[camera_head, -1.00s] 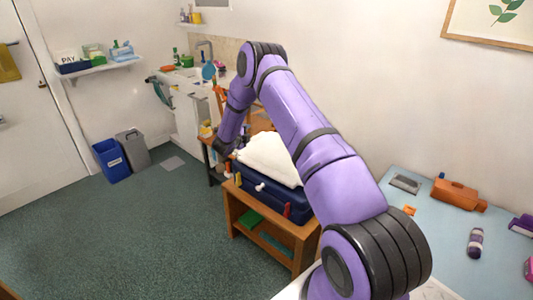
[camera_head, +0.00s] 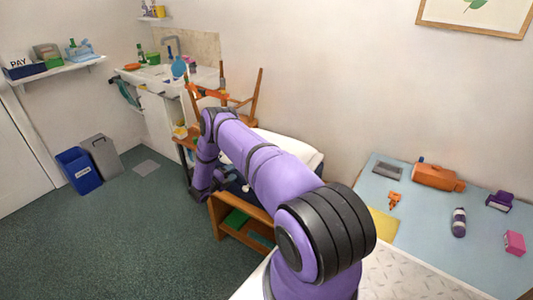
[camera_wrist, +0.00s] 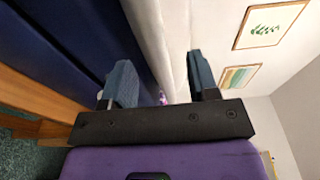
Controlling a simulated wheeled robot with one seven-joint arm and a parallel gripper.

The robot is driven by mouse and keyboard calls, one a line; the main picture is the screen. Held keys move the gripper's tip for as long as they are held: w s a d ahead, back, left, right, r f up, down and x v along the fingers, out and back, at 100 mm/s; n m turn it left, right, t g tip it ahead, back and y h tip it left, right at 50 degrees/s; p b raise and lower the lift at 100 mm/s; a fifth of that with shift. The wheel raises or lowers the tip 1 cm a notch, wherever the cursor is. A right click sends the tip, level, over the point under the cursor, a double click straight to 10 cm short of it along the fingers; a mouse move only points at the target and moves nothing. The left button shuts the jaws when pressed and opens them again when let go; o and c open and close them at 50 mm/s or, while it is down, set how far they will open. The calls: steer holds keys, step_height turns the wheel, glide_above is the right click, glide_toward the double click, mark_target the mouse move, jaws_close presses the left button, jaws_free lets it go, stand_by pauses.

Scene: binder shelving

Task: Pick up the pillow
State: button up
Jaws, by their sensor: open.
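A pale surface that looks like the pillow (camera_wrist: 174,38) shows between and beyond the fingers. I cannot tell whether either finger touches it. In the head view my gripper is largely hidden behind my arm near the stand's left end.
The wooden stand (camera_head: 226,212) has a lower shelf. An upturned chair (camera_head: 256,92) is behind it. A light blue table (camera_head: 420,215) with several items stands at right.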

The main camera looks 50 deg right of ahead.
steer(key=d, duration=0.8)
steer(key=shift+s+f, duration=0.2)
steer(key=shift+s, duration=0.15)
steer(key=shift+r, duration=0.1)
jaws_close()
